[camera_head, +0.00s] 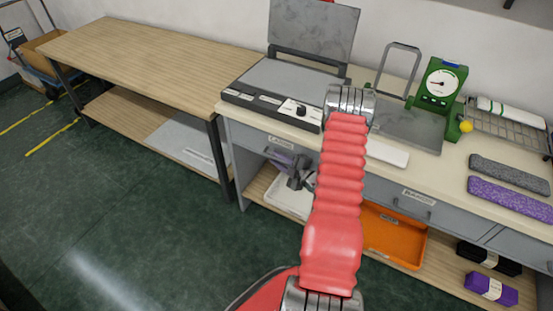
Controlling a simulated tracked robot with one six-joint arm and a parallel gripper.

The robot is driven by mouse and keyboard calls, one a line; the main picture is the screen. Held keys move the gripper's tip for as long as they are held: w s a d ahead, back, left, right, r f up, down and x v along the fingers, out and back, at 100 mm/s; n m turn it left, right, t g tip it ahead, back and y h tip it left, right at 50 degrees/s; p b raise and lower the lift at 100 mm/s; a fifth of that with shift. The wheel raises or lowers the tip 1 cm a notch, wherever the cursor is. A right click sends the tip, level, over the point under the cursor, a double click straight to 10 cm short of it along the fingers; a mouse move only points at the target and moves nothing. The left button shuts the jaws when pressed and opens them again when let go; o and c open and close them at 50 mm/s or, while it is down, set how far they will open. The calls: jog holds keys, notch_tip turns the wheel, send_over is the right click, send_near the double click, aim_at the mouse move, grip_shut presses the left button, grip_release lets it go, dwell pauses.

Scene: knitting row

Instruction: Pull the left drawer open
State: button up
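The left drawer (245,136) is a grey front under the left end of the pale worktop, with a white label. It looks flush with the cabinet, though my red arm covers its right part. My dark grey gripper (283,166) is just in front of and below this drawer front. The drawer's handle cannot be made out clearly near the gripper. I cannot tell whether the fingers touch it, or whether they are open or shut.
The middle drawer (385,190) has a handle and label. Below are a white tray (280,198) and an orange tray (392,238) on the lower shelf. A wooden table (140,55) stands left. The green floor (130,220) in front is clear.

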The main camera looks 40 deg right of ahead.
jog(key=shift+w+f, duration=0.15)
jog(key=shift+w, duration=0.35)
grip_shut()
